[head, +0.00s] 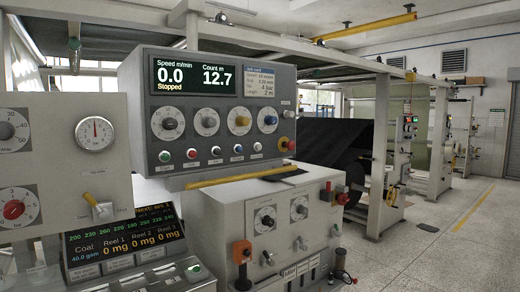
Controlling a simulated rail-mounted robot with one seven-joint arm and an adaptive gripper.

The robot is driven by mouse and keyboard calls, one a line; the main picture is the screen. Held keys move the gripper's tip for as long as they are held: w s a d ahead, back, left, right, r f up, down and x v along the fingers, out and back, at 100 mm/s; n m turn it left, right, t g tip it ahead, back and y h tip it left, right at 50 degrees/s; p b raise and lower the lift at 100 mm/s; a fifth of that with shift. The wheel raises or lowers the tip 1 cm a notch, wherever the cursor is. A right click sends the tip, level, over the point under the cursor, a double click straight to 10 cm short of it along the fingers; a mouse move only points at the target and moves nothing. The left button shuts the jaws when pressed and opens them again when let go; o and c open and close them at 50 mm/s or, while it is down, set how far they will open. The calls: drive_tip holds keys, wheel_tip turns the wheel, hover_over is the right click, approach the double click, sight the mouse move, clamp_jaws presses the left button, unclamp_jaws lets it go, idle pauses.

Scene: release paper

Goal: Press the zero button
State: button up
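The grey control panel (140,100) hangs in the upper middle of the head view. Its display (196,80) reads Speed 0.0, Stopped, and Count 12.7 m. A red knob on a yellow base (287,144) sits at the panel's right end. My gripper is not in view.
A yellow bar (240,179) runs along the panel's lower edge. A lower grey cabinet (285,235) with dials and an orange-topped handle (242,252) stands below. A gauge panel (65,150) and lit console (125,235) are at left. Open floor (450,250) lies at right.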

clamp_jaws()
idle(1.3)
